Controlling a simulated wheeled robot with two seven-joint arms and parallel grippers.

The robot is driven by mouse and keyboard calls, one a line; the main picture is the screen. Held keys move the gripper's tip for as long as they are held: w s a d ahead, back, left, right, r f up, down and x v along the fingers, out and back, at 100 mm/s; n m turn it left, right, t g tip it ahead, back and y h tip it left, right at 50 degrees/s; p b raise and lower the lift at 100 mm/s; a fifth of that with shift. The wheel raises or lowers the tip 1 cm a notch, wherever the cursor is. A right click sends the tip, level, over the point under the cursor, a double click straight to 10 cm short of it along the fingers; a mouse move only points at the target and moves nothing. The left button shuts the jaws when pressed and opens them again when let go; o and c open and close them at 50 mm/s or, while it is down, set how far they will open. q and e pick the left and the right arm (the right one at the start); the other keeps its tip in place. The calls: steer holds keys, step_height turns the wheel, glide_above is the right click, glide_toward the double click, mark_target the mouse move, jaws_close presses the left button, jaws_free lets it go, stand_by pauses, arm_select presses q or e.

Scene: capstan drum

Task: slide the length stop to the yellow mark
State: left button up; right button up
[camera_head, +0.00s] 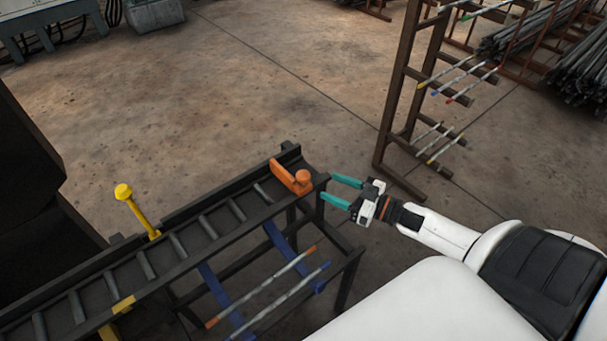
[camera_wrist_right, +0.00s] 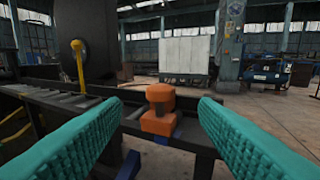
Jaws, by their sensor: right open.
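The orange length stop (camera_head: 291,178), with a rounded knob on top, sits across the far right end of the dark roller table (camera_head: 195,262). The yellow mark (camera_head: 123,304) is a band on the table's near rail, well to the left. My right gripper (camera_head: 340,190) is open and empty just right of the stop, with teal fingers pointing at it. In the right wrist view the stop (camera_wrist_right: 160,112) stands ahead, between the open fingers and apart from them. My left gripper is not in view.
A yellow lever (camera_head: 136,208) stands up from the table's far rail, between the stop and the yellow mark. Striped rods (camera_head: 275,282) lie on blue supports below the near rail. A brown rack (camera_head: 398,95) with rods stands behind my right arm.

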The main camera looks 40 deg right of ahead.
mark_target(303, 174)
steer(key=x, duration=0.9)
steer(key=shift+w+a+p, duration=0.1)
steer(key=shift+w+p, duration=0.1)
steer(key=shift+p, duration=0.1)
steer(key=shift+c, duration=0.3)
steer(key=shift+a, duration=0.1)
jaws_close()
